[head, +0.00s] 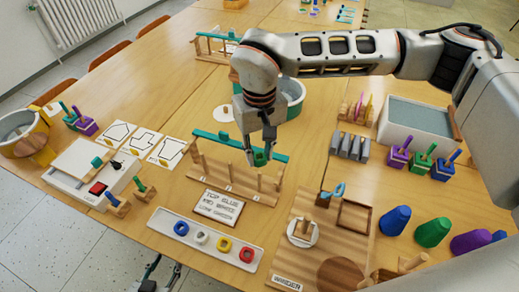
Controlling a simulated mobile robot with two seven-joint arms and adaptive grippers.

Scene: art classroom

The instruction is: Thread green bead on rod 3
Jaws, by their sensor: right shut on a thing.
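My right gripper (262,152) reaches down from above and is shut on a green bead (259,158). The bead is in front of the teal top bar of a wooden rod rack (232,190), above its base, between the middle and right parts. Upright wooden rods rise from the rack; the rod at its right end (279,178) stands to the right of the bead. The rod numbers are too small to read. I cannot tell whether the bead touches any rod. My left gripper (158,274) shows only partly at the bottom edge, away from the rack, and its opening is unclear.
A white tray (207,240) with several colored rings lies in front, behind it a text card (218,207). A wooden board (325,240) stands to the right.

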